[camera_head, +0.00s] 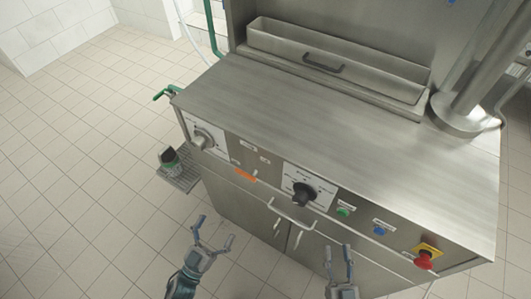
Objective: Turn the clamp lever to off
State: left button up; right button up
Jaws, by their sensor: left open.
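The steel cup filler cabinet (330,115) has a sloped front panel with controls. A grey rotary lever (203,138) sits on a white plate at the panel's left end, and a black rotary knob (304,193) sits on another white plate near the middle. The labels are too small to read, so I cannot tell which is the clamp lever or its setting. My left gripper (214,230) is open and empty, below the panel and apart from the controls. My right gripper (338,260) has its fingers apart and is empty, in front of the cabinet doors.
An orange part (245,174), a green button (343,211), a blue button (380,231) and a red stop button (424,259) are on the panel. Door handles (291,214) stick out below. The tiled floor at left is clear.

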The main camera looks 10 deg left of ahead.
aim_at(244, 176)
pick_arm(q)
jog(key=shift+y, duration=0.3)
jog(key=x, duration=1.7)
jog(key=shift+w+a+f, duration=0.1)
jog(key=shift+w+f, duration=0.05)
jog(key=shift+w, duration=0.4)
jog(key=c, duration=1.1)
